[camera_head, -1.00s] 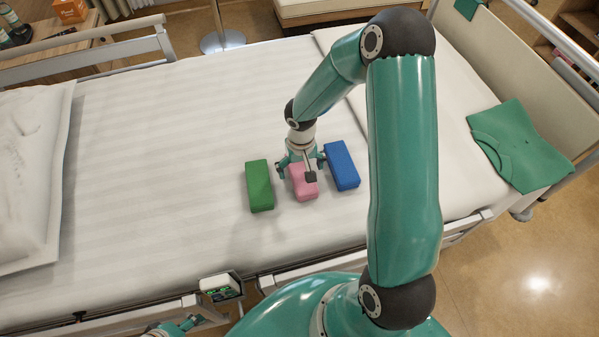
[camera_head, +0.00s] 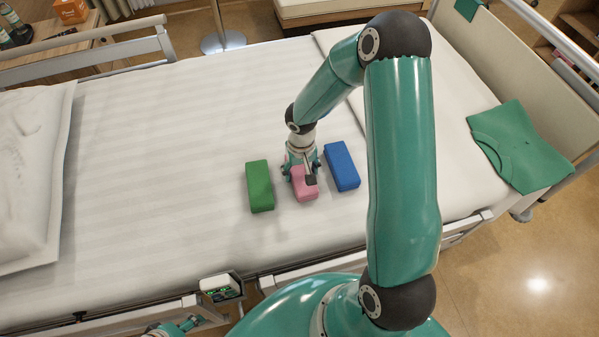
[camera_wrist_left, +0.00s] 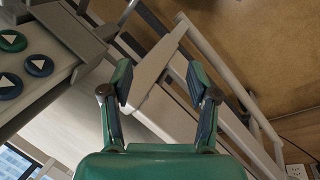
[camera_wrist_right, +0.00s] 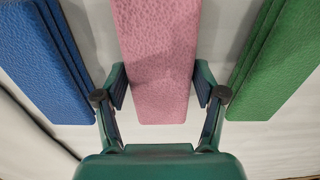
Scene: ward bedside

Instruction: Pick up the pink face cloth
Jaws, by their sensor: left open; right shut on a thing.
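The pink face cloth (camera_head: 305,188) is a folded block on the white bed, between a green cloth (camera_head: 259,186) and a blue cloth (camera_head: 342,166). My right gripper (camera_head: 301,172) is over it, with its fingers shut on the cloth's two sides. In the right wrist view the pink cloth (camera_wrist_right: 158,60) sits between the fingertips (camera_wrist_right: 160,88), with the blue cloth (camera_wrist_right: 45,60) at left and the green cloth (camera_wrist_right: 280,60) at right. The cloth appears still on the bed. My left gripper (camera_wrist_left: 159,85) is open and empty beside the bed's frame.
The bed sheet (camera_head: 170,130) is clear to the left of the cloths. A green garment (camera_head: 520,145) lies at the bed's right end. A pillow (camera_head: 30,170) is at the left. A bed rail (camera_head: 90,45) runs along the far left, and a small control box (camera_head: 220,288) is at the near edge.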

